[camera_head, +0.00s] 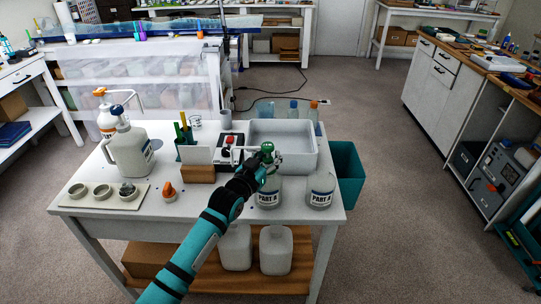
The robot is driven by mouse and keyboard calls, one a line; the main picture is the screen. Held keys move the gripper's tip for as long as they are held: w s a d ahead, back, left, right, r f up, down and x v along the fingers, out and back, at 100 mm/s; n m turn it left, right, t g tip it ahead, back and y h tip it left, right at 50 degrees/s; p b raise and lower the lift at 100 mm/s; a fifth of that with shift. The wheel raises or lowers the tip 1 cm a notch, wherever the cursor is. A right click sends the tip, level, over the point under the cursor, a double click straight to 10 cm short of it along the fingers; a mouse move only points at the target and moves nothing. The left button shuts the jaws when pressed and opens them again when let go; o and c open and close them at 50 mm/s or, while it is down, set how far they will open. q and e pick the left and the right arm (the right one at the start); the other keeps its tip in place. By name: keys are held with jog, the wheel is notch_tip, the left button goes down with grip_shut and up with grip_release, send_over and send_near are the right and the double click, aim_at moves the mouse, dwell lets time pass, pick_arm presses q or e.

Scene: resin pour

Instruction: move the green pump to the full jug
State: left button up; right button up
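The green pump (267,147) has a green head and a pale spout pointing left. It is upright, above or in the neck of the left "PART A" jug (268,198); my gripper hides the joint. A second "PART A" jug (320,190) stands to the right, with no pump on it. Both jugs are clear to whitish; I cannot tell their fill levels. My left gripper (268,168) is at the green pump, around its lower part; whether its fingers are closed on it is too small to tell. My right gripper is not in view.
A grey tray (312,151) lies behind the jugs on the white table (215,208). A large jug with a blue pump (128,150), an orange-topped pump bottle, cups on a board (73,206) and a wooden block (198,174) stand left. A teal bin (348,180) is right.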

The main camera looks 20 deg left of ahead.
pick_arm(q)
jog(key=o, duration=0.3)
jog(key=shift+o, duration=0.2)
jog(key=s+a, duration=0.2)
jog(key=s, duration=1)
notch_tip(320, 180, up, 6)
jog(key=p, duration=0.5)
jog(key=shift+w+a+f, duration=0.1)
jog(key=shift+a+f, duration=0.05)
jog(key=shift+f, duration=0.1)
